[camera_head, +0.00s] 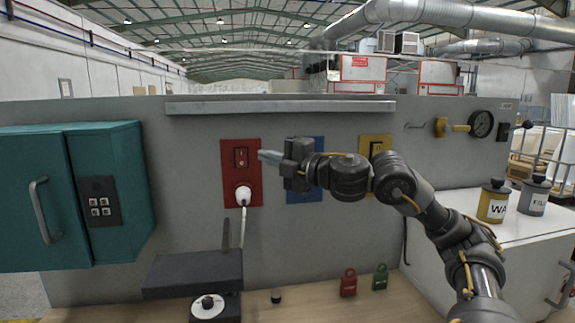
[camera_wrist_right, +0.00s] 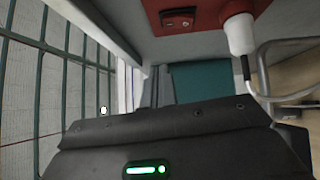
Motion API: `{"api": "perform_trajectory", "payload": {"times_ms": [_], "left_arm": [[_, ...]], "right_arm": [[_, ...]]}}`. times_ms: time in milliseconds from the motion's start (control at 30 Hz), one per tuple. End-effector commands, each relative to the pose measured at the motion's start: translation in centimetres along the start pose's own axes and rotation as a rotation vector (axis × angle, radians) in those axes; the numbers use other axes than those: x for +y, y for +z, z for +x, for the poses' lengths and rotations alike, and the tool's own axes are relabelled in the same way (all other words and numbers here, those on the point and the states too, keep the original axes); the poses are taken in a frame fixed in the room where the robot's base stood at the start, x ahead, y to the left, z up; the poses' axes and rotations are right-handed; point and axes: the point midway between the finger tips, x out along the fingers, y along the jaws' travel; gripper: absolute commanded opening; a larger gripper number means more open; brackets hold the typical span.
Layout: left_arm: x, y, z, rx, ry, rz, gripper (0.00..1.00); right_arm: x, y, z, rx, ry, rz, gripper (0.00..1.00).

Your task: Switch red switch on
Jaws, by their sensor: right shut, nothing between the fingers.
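The red switch (camera_head: 241,158) is a small rocker in the upper part of a red wall plate (camera_head: 256,190). A white plug (camera_head: 243,194) with a cable sits in the lower part of that plate. My right gripper (camera_head: 262,155) is shut and empty, its fingertips at the plate's right edge, just right of the switch. I cannot tell whether they touch the plate. In the right wrist view the switch (camera_wrist_right: 179,19) and the white plug (camera_wrist_right: 238,33) show at the top, and the fingers are hidden. My left gripper is not in view.
A blue plate (camera_head: 305,190) is partly behind my right arm, and a yellow plate (camera_head: 376,148) is farther right. A teal cabinet (camera_head: 95,240) juts out at left. A dark stand (camera_head: 192,270), red padlock (camera_head: 348,284) and green padlock (camera_head: 380,279) are below.

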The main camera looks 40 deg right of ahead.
Motion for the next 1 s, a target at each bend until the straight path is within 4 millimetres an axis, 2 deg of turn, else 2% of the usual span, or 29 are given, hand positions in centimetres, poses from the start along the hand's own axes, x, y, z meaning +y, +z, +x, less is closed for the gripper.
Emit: {"api": "perform_trajectory", "payload": {"times_ms": [33, 300, 1000], "left_arm": [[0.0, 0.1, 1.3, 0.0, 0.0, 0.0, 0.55], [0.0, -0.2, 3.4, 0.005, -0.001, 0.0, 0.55], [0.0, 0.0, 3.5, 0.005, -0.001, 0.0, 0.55]], "right_arm": [[-0.5, 0.1, -1.0, -0.004, -0.001, -0.005, 0.0], [0.3, 0.1, -4.0, -0.003, -0.001, -0.001, 0.0], [0.7, 0.1, -4.5, -0.001, -0.001, 0.002, 0.0]]}}
